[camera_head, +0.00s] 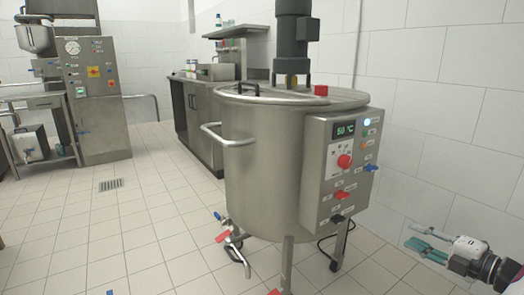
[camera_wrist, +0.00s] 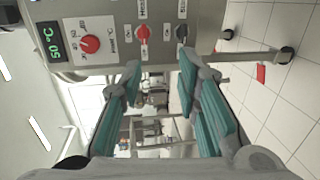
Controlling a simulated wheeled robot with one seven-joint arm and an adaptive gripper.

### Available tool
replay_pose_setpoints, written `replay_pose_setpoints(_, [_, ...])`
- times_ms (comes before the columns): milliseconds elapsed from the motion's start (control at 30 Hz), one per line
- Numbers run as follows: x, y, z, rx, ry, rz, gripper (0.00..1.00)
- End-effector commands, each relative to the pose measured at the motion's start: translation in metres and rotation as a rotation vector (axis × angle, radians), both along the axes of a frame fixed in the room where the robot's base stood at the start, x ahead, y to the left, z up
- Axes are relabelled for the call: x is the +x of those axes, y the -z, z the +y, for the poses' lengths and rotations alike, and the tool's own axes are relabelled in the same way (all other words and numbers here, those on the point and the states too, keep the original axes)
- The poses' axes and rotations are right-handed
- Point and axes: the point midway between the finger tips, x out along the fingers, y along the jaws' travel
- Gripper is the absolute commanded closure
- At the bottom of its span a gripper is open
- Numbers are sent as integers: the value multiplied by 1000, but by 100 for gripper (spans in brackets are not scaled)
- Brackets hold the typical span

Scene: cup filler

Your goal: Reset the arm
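My gripper (camera_head: 416,238) is at the lower right of the head view, pointing left, apart from the steel tank (camera_head: 262,165). In the wrist view, the two teal fingers of my gripper (camera_wrist: 159,78) stand apart with nothing between them. The control box (camera_head: 341,172) on the tank faces my arm. It has a display reading 50 °C (camera_head: 344,130), a red knob (camera_head: 344,161) and several switches. The control box also shows at the top of the wrist view (camera_wrist: 120,15), beyond my fingertips.
The tank stands on legs, with a handle (camera_head: 222,135), a motor (camera_head: 296,30) on top and a valve (camera_head: 234,245) low at the front. A steel counter (camera_head: 200,115) and a machine (camera_head: 98,100) stand behind. The tiled floor (camera_head: 95,245) at front left is mostly clear.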

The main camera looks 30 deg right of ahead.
Motion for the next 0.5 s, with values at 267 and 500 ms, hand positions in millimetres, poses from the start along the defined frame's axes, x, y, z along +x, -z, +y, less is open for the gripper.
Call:
replay_pose_setpoints(267, [51,-12,-9,3,100,177,70])
replay_pose_setpoints(500, [108,-47,-3,40,326,365,70])
